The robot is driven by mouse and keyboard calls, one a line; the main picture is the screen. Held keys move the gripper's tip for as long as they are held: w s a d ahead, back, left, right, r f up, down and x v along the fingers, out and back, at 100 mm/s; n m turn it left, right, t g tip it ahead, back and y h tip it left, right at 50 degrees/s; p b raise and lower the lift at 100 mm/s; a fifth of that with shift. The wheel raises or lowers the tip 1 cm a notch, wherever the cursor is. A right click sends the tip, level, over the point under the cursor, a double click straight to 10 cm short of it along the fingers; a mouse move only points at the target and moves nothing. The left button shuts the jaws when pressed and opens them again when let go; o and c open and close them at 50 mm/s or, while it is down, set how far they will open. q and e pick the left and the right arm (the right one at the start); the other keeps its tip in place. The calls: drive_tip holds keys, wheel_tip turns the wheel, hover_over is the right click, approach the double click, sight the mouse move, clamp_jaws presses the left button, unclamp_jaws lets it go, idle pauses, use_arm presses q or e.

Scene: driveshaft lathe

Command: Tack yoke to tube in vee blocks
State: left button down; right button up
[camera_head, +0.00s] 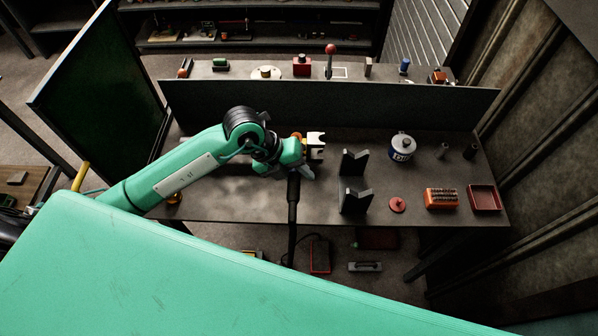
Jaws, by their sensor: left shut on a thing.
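My left gripper (303,152) is over the middle of the bench, left of the vee blocks, and is shut on a pale forked metal piece that looks like the yoke (316,139). Its fingers are partly hidden by the wrist. Two dark vee blocks, the far one (354,162) and the near one (354,201), stand on the bench in line, with their vees empty. A dark rod-like piece with a cable (293,200) runs from beneath the gripper past the front edge; I cannot tell whether it touches the gripper. No tube can be made out for certain. My right gripper is not in view.
Right of the vee blocks are a blue-and-white can (401,147), a red disc (397,205), an orange block (441,198) and a red tray (484,198). A dark upright panel (330,105) closes the back. A red box (320,256) sits below the bench.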

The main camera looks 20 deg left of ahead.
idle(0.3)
use_arm(q)
drive_tip(key=shift+f+b, duration=0.5)
drive_tip(key=shift+f, duration=0.15)
idle(0.7)
idle(0.9)
idle(1.3)
